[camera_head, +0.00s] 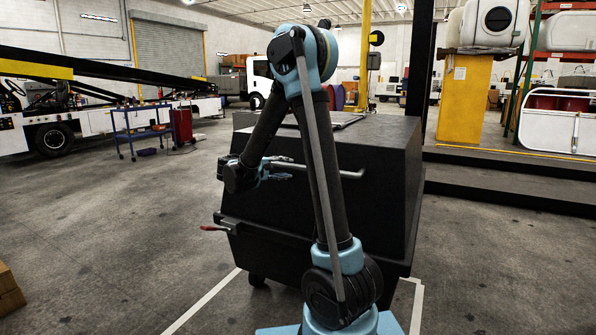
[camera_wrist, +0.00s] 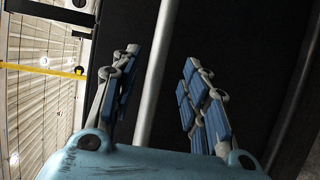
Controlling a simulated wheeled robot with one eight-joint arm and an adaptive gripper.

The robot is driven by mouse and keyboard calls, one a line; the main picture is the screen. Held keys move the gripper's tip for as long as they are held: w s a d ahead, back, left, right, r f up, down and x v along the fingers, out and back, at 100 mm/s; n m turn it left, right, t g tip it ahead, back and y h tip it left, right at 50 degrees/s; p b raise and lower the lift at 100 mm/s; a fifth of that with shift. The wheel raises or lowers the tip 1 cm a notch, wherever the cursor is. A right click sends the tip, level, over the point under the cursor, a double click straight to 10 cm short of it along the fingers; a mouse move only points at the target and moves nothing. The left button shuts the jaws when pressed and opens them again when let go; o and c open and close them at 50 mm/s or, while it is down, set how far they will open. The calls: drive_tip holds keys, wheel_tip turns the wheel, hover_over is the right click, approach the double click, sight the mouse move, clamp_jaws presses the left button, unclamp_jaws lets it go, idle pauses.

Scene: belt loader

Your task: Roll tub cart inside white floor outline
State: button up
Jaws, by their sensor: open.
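The black tub cart (camera_head: 330,215) stands upright in front of me in the head view, with its grey handle bar (camera_head: 340,172) across the near face. My gripper (camera_head: 280,170) is at the left part of this bar. In the wrist view my gripper (camera_wrist: 162,62) is open, and the handle bar (camera_wrist: 155,85) runs lengthwise between its blue-padded fingers in the picture. I cannot tell whether the bar touches the pads. The white floor outline (camera_head: 203,302) shows on the floor at the cart's lower left, and its right corner (camera_head: 418,290) at the lower right. Its far part is hidden.
A red-tipped pedal or lever (camera_head: 214,228) sticks out low at the cart's left. A dark raised step (camera_head: 510,190) lies to the right. A blue trolley (camera_head: 140,130) and a belt loader truck (camera_head: 60,125) stand back left. The left floor is mostly clear.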

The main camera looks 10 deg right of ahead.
sight(295, 168)
drive_tip(key=x, duration=0.7)
drive_tip(key=shift+w+d+f, duration=0.1)
drive_tip(key=shift+w+d, duration=0.05)
drive_tip(key=shift+c, duration=0.2)
drive_tip(key=shift+d, duration=0.1)
clamp_jaws()
